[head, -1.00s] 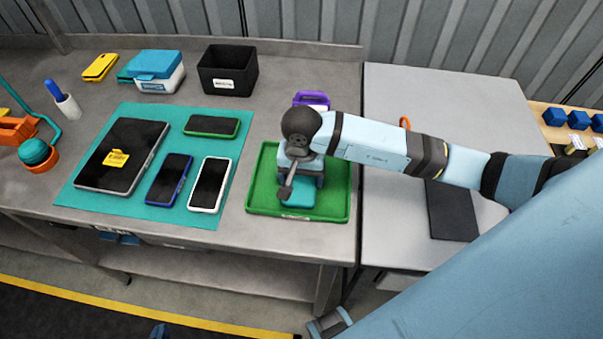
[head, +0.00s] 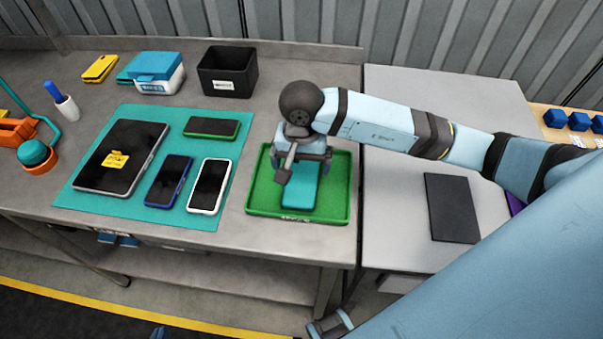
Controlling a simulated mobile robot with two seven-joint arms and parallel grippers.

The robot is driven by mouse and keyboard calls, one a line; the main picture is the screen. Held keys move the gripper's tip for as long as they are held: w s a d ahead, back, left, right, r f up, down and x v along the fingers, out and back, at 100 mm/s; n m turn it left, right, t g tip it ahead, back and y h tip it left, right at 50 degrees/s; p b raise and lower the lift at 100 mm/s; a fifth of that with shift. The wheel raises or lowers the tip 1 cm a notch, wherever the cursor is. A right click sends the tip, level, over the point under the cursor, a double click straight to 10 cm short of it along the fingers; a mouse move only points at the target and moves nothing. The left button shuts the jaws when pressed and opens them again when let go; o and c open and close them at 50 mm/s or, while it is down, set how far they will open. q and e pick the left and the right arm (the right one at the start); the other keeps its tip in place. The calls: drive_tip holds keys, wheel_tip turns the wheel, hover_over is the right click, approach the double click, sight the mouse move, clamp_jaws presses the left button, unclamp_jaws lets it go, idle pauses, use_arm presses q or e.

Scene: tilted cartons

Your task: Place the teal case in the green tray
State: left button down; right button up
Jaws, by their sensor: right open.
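The teal case (head: 299,195) lies flat in the green tray (head: 337,200), near its middle. Its far end is hidden under my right gripper. My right gripper (head: 303,168) is open above the case's far part, with one finger showing at the case's left side. Its arm comes in from the right. Whether it still touches the case is hard to see. Only a small blue tip, probably of my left gripper (head: 158,332), shows at the bottom edge, away from the tray; its jaws cannot be made out.
Left of the tray a teal mat (head: 130,205) holds a tablet (head: 122,155) and several phones. A black bin (head: 228,70) and a blue-lidded box (head: 158,72) stand behind. A dark flat panel (head: 452,208) lies on the grey table at right.

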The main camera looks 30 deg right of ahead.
sight(301, 180)
wheel_tip(301, 180, up, 6)
drive_tip(key=shift+r, duration=0.25)
idle(0.5)
